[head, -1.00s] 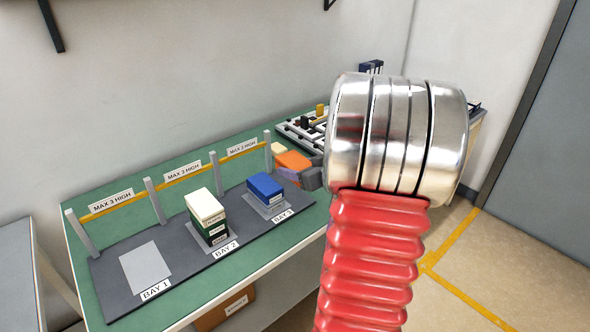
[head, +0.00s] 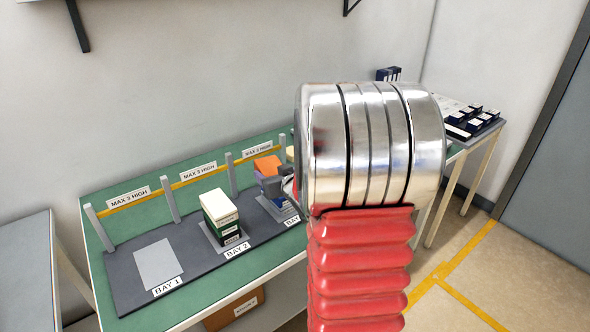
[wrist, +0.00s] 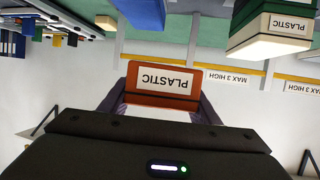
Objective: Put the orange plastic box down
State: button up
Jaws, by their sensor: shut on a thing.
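My gripper (head: 274,186) is shut on the orange plastic box (head: 267,163), holding it in the air over or close to Bay 3 (head: 292,221). In the wrist view, which is upside down, the orange box (wrist: 163,86) sits between the two fingers with its "PLASTIC" label facing the camera. A blue box (wrist: 143,12) shows apart from it there; in the head view it is mostly hidden behind my gripper. Bay 2 holds a stack (head: 220,215) with a cream box on top of green and darker ones. Bay 1's grey pad (head: 158,263) is bare.
Posts carry a yellow rail with "MAX 3 HIGH" signs (head: 198,171) behind the bays. A cream item (head: 290,153) stands beyond the orange box, partly hidden by my arm. A tray of dark boxes (head: 472,121) is at the right. A brown box (head: 238,307) sits under the table.

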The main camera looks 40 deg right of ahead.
jog(key=shift+n+y, duration=0.5)
jog(key=shift+y, duration=0.2)
jog(key=w+a, duration=0.1)
jog(key=a, duration=0.4)
jog(key=w+a+f, duration=0.1)
jog(key=w+a, duration=0.1)
jog(key=a, duration=0.3)
jog(key=w+a+f, duration=0.1)
jog(key=w+a, duration=0.1)
jog(key=a, duration=0.3)
jog(key=shift+f, duration=0.2)
jog(key=w+a+f+n+y, duration=0.1)
jog(key=a+n+y, duration=0.1)
jog(key=a, duration=1.6)
jog(key=shift+w+f+n+y, duration=0.2)
jog(key=shift+n+y, duration=0.1)
jog(key=shift+y, duration=0.1)
jog(key=shift+d, duration=0.1)
